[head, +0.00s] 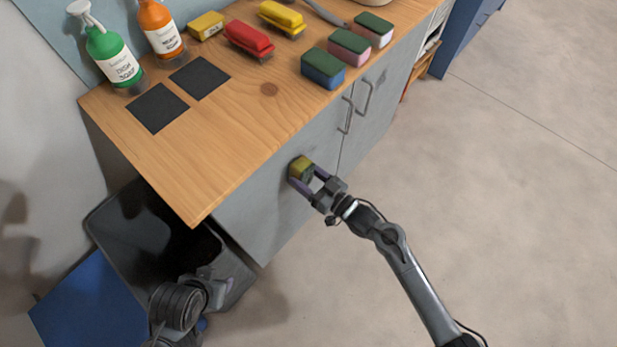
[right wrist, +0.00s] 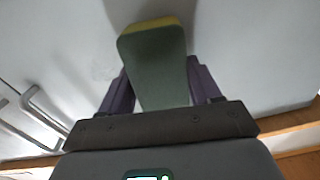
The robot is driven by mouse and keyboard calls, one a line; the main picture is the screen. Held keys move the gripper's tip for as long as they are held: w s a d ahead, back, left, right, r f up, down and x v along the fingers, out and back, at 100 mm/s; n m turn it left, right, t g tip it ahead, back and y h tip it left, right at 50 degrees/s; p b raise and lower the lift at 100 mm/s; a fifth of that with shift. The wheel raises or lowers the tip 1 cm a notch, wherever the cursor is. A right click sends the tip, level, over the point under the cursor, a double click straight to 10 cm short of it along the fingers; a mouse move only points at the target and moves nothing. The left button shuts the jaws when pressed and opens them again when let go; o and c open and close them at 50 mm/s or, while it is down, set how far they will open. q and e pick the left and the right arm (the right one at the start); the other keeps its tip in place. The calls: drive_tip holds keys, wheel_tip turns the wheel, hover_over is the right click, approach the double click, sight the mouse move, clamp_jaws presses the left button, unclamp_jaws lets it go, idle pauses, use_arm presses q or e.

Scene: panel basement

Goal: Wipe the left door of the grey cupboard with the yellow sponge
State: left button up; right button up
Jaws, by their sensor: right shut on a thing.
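The yellow sponge (head: 301,167), with a green side, is between the fingers of my right gripper (head: 304,183), which is shut on it. In the right wrist view the sponge (right wrist: 155,60) shows its broad green face and a yellow edge toward the door. The gripper fingers (right wrist: 158,92) flank it. The sponge is at the left door (head: 270,205) of the grey cupboard, left of the handles and below the worktop edge. It looks close against the door; I cannot tell if it touches.
The wooden worktop (head: 215,140) overhangs the door. On it stand a green soap bottle (head: 115,60), an orange bottle (head: 162,30), brushes and several sponges. Metal handles (head: 347,114) stick out near the door's right edge. A black bin-like box (head: 130,225) stands left. The floor in front is clear.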

drive_tip(key=shift+w+a, duration=0.25)
drive_tip(key=shift+d, duration=0.1)
